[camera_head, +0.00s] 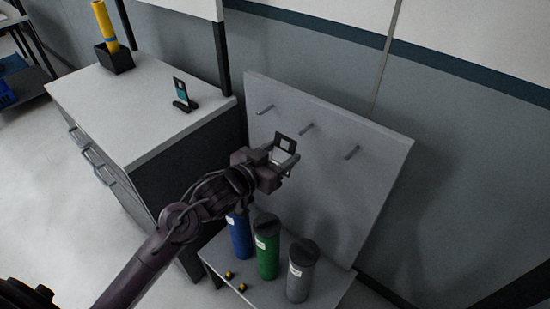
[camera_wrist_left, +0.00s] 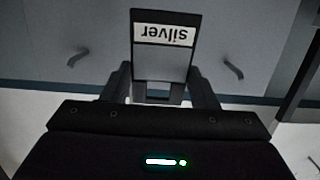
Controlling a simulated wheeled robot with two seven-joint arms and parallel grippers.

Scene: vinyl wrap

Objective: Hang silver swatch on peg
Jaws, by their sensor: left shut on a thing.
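My left gripper (camera_head: 284,158) is shut on the silver swatch (camera_head: 285,142), a small dark-framed card with a light panel. In the left wrist view the swatch (camera_wrist_left: 165,45) stands between the fingers (camera_wrist_left: 160,85), and its "silver" label reads upside down. The swatch is in front of the grey board (camera_head: 375,185). The board has a left peg (camera_head: 265,109), a middle peg (camera_head: 306,128) and a right peg (camera_head: 352,152), all bare. In the head view the swatch lies just left of and below the middle peg. I cannot tell whether it touches a peg. My right gripper is not in view.
Below the board, a blue roll (camera_head: 239,237), a green roll (camera_head: 267,250) and a grey roll (camera_head: 301,273) stand on a low shelf with small yellow pieces (camera_head: 242,287). A white-topped cabinet (camera_head: 135,120) at left holds a phone on a stand (camera_head: 183,95).

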